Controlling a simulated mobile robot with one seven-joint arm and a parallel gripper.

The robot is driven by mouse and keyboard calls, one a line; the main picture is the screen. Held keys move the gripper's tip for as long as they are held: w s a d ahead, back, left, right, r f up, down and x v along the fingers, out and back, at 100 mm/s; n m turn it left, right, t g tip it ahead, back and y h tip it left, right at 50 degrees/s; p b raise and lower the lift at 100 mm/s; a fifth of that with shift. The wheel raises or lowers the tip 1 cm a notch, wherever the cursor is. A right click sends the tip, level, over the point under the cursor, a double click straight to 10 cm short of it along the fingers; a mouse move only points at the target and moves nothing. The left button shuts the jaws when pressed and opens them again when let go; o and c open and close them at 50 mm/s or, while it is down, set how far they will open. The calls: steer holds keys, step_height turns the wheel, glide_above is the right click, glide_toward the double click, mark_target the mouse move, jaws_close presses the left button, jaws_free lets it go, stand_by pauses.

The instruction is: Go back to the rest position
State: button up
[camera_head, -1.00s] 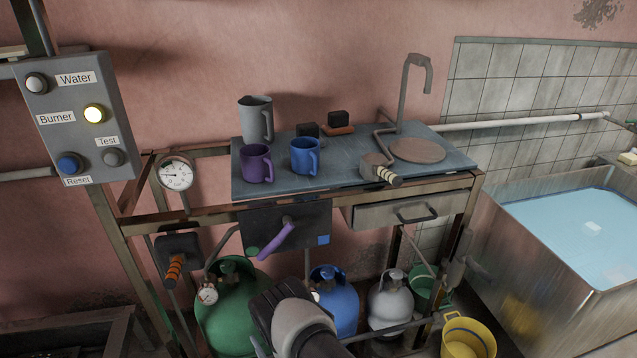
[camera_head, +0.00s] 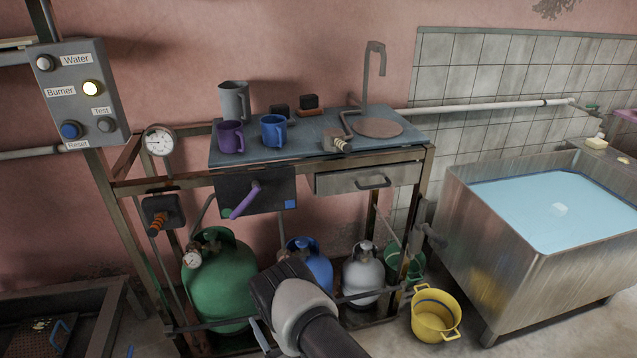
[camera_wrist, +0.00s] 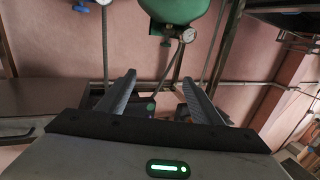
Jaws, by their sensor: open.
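My gripper (camera_wrist: 158,100) is open in the wrist view, with its two fingers apart and nothing between them. In the head view my arm's end reaches in from the bottom, in front of the gas cylinders and below the worktable; its fingers are mostly hidden there. The green cylinder (camera_head: 218,280) stands to its left, and it also shows at the top of the wrist view (camera_wrist: 178,15). The blue cylinder (camera_head: 316,264) is partly hidden behind my arm. The grey cylinder (camera_head: 363,275) stands to the right.
The worktable (camera_head: 290,150) carries a purple mug (camera_head: 230,137), a blue mug (camera_head: 272,131) and a grey jug (camera_head: 233,100). A purple lever (camera_head: 245,201) sticks out below. A control panel (camera_head: 73,95) is left. A water-filled tank (camera_head: 540,275) and yellow bucket (camera_head: 434,320) are right.

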steer(key=w+r+m+h, duration=0.1)
steer(key=w+r+h, duration=0.1)
steer(key=w+r, duration=0.5)
steer(key=w+d+r+m+g+h, duration=0.1)
steer(key=w+d+r, duration=0.2)
steer(key=r, duration=0.4)
steer(key=w+d+r+m+g+h, duration=0.1)
steer(key=w+d+r+h, duration=0.15)
steer(key=r, duration=0.45)
steer(key=w+d+r+m+g+h, duration=0.1)
steer(key=w+d+r, duration=0.1)
steer(key=d+r, duration=0.35)
steer(key=s+d+r+m+g+h, duration=0.1)
steer(key=s+d+r, duration=0.4)
steer(key=s+r, duration=0.25)
steer(key=s+d+r+g+h, duration=0.1)
steer(key=s+d+r+g, duration=0.1)
steer(key=s+d+r, duration=0.5)
steer(key=s+d+r+m+g+h, duration=0.1)
steer(key=s+d+r+g, duration=0.1)
steer(key=s, duration=0.9)
steer(key=s+d+r+m+g, duration=0.1)
steer(key=s+d+r, duration=0.15)
steer(key=s, duration=0.75)
step_height(320, 180, up, 22)
steer(key=s+p, duration=0.1)
steer(key=p, duration=2)
steer(key=shift+a+f+p, duration=0.15)
steer(key=shift+a+p, duration=0.15)
steer(key=shift+p, duration=0.1)
